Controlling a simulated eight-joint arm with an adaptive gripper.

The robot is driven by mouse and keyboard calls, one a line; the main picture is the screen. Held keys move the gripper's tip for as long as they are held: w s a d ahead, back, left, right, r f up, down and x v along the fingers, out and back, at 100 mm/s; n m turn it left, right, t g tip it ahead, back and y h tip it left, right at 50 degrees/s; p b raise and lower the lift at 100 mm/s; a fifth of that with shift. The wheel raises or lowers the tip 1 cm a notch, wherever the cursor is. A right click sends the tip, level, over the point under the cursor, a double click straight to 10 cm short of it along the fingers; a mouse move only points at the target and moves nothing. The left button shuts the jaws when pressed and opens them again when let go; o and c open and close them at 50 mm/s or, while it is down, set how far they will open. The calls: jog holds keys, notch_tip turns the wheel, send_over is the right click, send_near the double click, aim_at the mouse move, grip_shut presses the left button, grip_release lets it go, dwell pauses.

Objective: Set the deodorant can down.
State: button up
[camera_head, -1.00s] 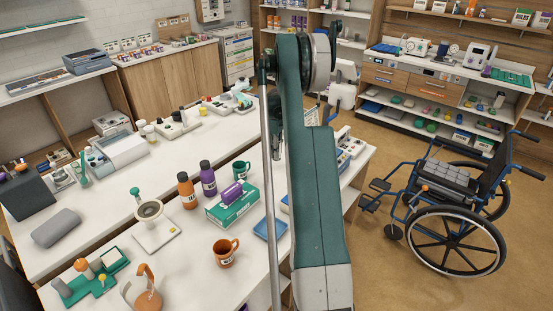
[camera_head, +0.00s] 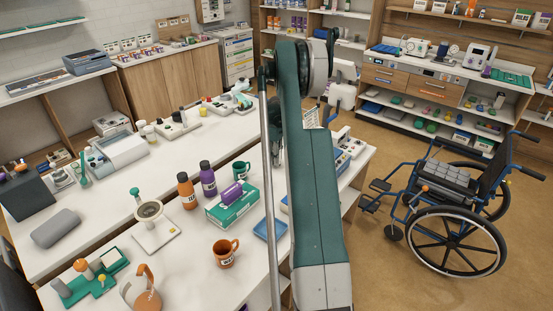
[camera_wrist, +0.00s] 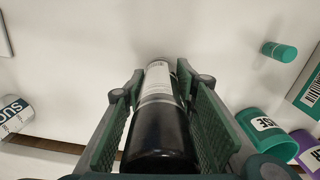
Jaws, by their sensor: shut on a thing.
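The deodorant can (camera_wrist: 160,115), black at the near end with a white printed label farther along, lies between the two fingers of my gripper (camera_wrist: 166,100) in the wrist view. The green padded fingers press on it from both sides. Its far end points at a white surface, with a soft shadow around it. I cannot tell whether it touches that surface. In the head view my gripper and the can are hidden behind my arm.
In the wrist view, a green mug (camera_wrist: 262,126) and a purple bottle (camera_wrist: 306,146) are at right, a teal cylinder (camera_wrist: 279,51) farther up, and a white labelled container (camera_wrist: 14,113) at left. The head view shows a crowded white table (camera_head: 90,215) and a wheelchair (camera_head: 455,215).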

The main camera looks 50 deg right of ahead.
jog(key=shift+f, duration=0.15)
jog(key=o, duration=0.9)
notch_tip(320, 180, up, 12)
jog(key=shift+r+p, duration=0.15)
jog(key=shift+p, duration=0.2)
dwell(0.6)
jog(key=shift+w, duration=0.1)
